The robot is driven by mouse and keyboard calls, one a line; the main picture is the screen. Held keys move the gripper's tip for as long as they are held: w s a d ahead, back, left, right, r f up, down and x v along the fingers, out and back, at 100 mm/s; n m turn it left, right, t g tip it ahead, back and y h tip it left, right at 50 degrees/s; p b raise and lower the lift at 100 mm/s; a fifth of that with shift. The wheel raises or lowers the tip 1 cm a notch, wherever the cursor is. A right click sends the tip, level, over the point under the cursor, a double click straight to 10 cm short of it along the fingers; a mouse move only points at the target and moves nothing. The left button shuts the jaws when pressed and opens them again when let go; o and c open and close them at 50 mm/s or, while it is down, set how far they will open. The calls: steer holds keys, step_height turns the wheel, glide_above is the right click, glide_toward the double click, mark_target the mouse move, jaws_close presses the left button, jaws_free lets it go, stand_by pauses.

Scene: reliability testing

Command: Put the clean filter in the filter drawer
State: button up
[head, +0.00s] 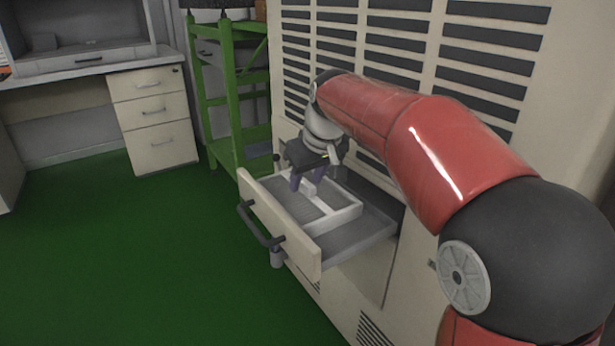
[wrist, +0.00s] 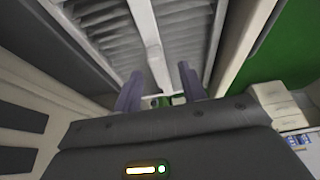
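The filter (head: 342,217), a white frame with grey panels and a raised white middle bar, lies in the filter drawer (head: 283,226). The drawer is pulled out of the large beige machine. My gripper (head: 307,181) is over the filter's far part, fingers pointing down. In the wrist view, the two purple-grey fingers (wrist: 160,82) stand apart, one on each side of the end of the filter's (wrist: 150,45) white bar. I see no clear contact between fingers and bar. Whether the filter lies fully flat is hard to tell.
The beige machine (head: 413,50) with dark vents rises behind the drawer. A green shelf rack (head: 231,100) stands left of it, and a desk with drawers (head: 152,113) is further left. The green floor (head: 130,250) left of the drawer is clear.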

steer(key=p+v, duration=0.1)
steer(key=v, duration=0.6)
steer(key=shift+r, duration=0.4)
steer(key=shift+s+d, duration=0.1)
steer(key=s+d+f+m+t+h+p, duration=0.1)
steer(key=s+d+m+p, duration=0.15)
steer(key=s+d, duration=0.75)
steer(key=s+d+f+m, duration=0.2)
steer(key=s+f, duration=0.2)
steer(key=s, duration=0.3)
steer(key=s+d+f+m+h+p, duration=0.1)
steer(key=s+d+f+m, duration=0.1)
steer(key=s+f, duration=0.3)
steer(key=s, duration=0.3)
steer(key=shift+s+d+f+t+h, duration=0.2)
steer(key=shift+d+t+h, duration=0.1)
steer(key=shift+d+t, duration=0.1)
steer(key=shift+r, duration=0.1)
